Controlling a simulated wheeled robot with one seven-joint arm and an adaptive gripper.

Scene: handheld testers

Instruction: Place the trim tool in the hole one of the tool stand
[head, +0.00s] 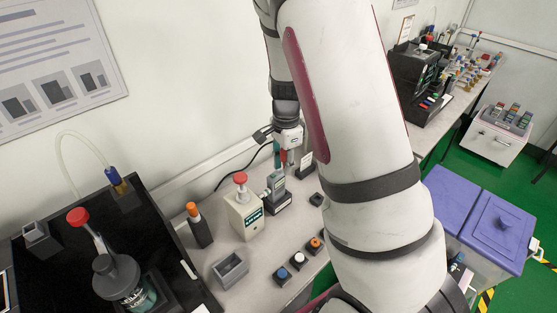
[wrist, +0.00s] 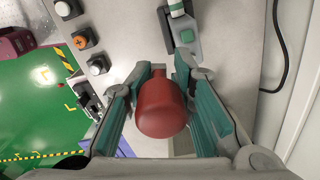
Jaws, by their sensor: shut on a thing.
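The trim tool shows as a red, rounded handle (wrist: 160,105) between the teal fingers of my gripper (wrist: 160,78) in the wrist view. My gripper is shut on it and holds it above the bench. Its lower end is hidden by the handle. In the head view my gripper (head: 284,157) is near the wall, behind the grey-green handheld tester (head: 276,187), and a bit of the red handle (head: 284,156) shows. A dark upright block (head: 303,160) stands right beside my gripper; I cannot tell whether it is the tool stand. No numbered holes can be made out.
A white box with a red knob (head: 245,215) and a dark holder with an orange-topped tool (head: 200,228) stand left of the tester. Several buttons (head: 299,259) and a grey open bin (head: 230,269) are nearer the front. A black cable (wrist: 291,45) runs along the wall side.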

